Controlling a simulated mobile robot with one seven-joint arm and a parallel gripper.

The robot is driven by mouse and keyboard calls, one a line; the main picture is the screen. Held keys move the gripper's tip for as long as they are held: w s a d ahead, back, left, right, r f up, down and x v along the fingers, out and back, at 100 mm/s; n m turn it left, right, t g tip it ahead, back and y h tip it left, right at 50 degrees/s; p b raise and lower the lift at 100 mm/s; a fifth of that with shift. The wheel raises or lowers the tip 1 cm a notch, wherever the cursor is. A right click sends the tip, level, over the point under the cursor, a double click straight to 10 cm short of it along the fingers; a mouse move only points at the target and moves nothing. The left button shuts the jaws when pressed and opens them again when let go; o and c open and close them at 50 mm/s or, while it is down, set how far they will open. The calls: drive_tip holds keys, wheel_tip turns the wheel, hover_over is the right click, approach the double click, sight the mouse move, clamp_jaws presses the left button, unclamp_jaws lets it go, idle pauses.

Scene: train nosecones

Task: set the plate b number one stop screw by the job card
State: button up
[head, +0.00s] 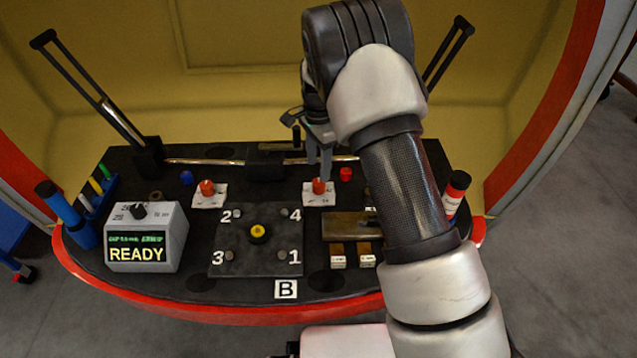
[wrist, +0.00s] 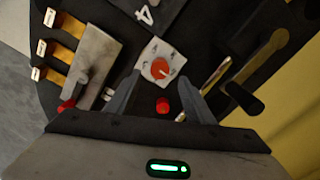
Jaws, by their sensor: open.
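Plate B (head: 258,240) is a dark square plate with a yellow centre knob (head: 258,232); the label B (head: 286,289) lies in front of it. Small grey screws sit at its numbered corners; the number one screw (head: 281,255) is at the front right. Behind the plate are two red knobs on white bases, a left one (head: 207,188) and a right one (head: 319,187). My gripper (head: 319,172) points down over the right knob, open. In the wrist view this knob (wrist: 160,68) shows just beyond and between the fingertips. I cannot make out a job card.
A grey box (head: 145,238) with a READY display stands front left, beside handled tools (head: 96,187) and a blue cylinder (head: 63,210). A brass block (head: 348,226) with white tags, a red-capped bottle (head: 455,190), a red cap (head: 345,174) and a blue cap (head: 187,177) are also there.

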sight(318, 182)
wheel_tip(318, 182, down, 7)
drive_tip(key=shift+r+b, duration=0.15)
drive_tip(key=shift+b, duration=0.35)
drive_tip(key=c, duration=1)
